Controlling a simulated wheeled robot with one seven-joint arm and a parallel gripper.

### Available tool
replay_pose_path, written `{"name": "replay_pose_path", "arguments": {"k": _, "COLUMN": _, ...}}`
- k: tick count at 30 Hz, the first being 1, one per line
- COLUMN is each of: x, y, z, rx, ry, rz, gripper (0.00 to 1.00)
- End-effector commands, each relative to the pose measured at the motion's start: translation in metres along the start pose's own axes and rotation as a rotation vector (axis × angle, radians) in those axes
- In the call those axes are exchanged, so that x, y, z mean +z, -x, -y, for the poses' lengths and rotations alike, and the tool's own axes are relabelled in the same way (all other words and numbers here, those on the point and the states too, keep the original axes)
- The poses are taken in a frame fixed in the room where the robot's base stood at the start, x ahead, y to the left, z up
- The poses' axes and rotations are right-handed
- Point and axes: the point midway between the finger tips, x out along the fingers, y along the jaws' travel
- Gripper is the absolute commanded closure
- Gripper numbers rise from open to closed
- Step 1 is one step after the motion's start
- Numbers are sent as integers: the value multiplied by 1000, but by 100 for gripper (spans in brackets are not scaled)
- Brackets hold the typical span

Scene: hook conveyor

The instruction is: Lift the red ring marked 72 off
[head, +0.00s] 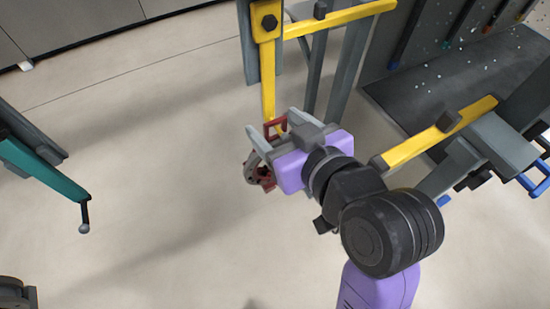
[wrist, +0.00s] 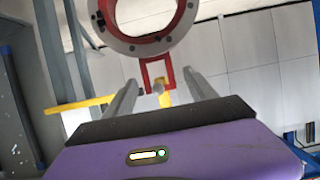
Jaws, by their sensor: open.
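The red ring (wrist: 171,38) shows large at the top of the wrist view, with a square red loop (wrist: 146,75) at its lower edge. A grey hook tip with a yellow bar behind it shows at that loop. In the head view the red ring (head: 266,180) is mostly hidden behind my gripper, below a yellow hanger (head: 267,95). The number 72 cannot be read. My gripper (wrist: 157,86) is open, its two grey fingers on either side of the loop. In the head view my gripper (head: 268,128) also has its fingers about the loop. Contact cannot be told.
A second yellow arm (head: 440,133) on a grey post is at the right. A teal arm (head: 45,170) with a dark hanging hook is at the left. A dark pegboard stand (head: 460,75) stands at the back right. The floor between them is clear.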

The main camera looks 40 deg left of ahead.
Motion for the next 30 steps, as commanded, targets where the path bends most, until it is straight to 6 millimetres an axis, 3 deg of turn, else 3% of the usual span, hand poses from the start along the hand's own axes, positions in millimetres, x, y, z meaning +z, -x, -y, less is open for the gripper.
{"name": "replay_pose_path", "arguments": {"k": 4, "x": 0, "y": -11, "z": 0, "rx": 0, "ry": 0, "rz": 1, "gripper": 35}}
{"name": "replay_pose_path", "arguments": {"k": 11, "x": 1, "y": -11, "z": 0, "rx": 1, "ry": 0, "rz": 0, "gripper": 36}}
{"name": "replay_pose_path", "arguments": {"k": 21, "x": 1, "y": -11, "z": 0, "rx": 1, "ry": 0, "rz": 0, "gripper": 100}}
{"name": "replay_pose_path", "arguments": {"k": 30, "x": -2, "y": -10, "z": -1, "rx": 2, "ry": 2, "rz": -5, "gripper": 100}}
